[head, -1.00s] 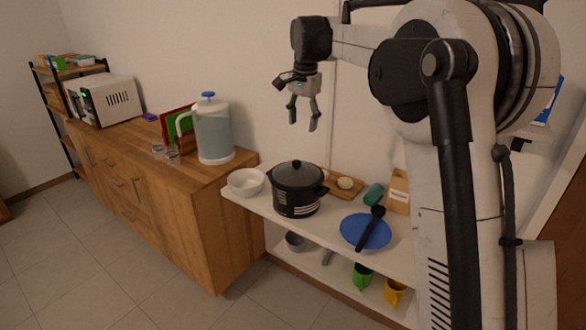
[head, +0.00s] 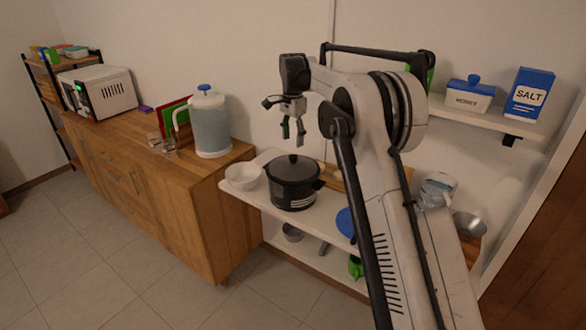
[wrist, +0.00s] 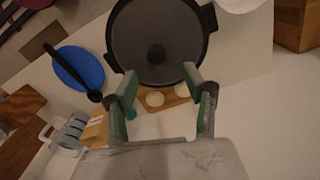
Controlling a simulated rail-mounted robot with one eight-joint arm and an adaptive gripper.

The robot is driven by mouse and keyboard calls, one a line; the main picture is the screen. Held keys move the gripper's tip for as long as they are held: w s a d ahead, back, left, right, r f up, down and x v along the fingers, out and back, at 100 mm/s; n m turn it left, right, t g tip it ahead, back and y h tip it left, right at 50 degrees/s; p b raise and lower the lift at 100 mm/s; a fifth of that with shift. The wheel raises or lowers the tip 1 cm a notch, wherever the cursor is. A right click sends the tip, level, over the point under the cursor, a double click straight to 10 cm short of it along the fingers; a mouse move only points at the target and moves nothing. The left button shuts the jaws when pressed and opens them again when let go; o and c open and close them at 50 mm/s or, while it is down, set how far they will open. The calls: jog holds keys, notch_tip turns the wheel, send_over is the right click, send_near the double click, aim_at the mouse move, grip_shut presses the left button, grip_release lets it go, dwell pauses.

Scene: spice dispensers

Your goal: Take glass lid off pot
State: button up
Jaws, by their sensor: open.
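The black pot (head: 294,193) stands on the white shelf with its dark glass lid (head: 294,168) on top and a black knob in the lid's middle. My gripper (head: 293,143) is open and empty, pointing down above the pot, apart from the lid. In the wrist view my gripper's fingers (wrist: 160,82) are spread apart.
A white bowl (head: 243,177) stands left of the pot. A blue plate (head: 346,222) with a black utensil (wrist: 94,95) lies to the other side, and a wooden board (wrist: 172,97) lies behind. A water dispenser (head: 210,125) stands on the wooden cabinet (head: 200,185).

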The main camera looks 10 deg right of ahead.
aim_at(293, 155)
jog(key=shift+s+f+p, duration=0.15)
jog(key=shift+f+p, duration=0.15)
jog(key=shift+f, duration=1.6)
jog(key=shift+s+f+p, duration=0.1)
jog(key=shift+f+p, duration=0.15)
jog(key=shift+f, duration=1.65)
grip_shut()
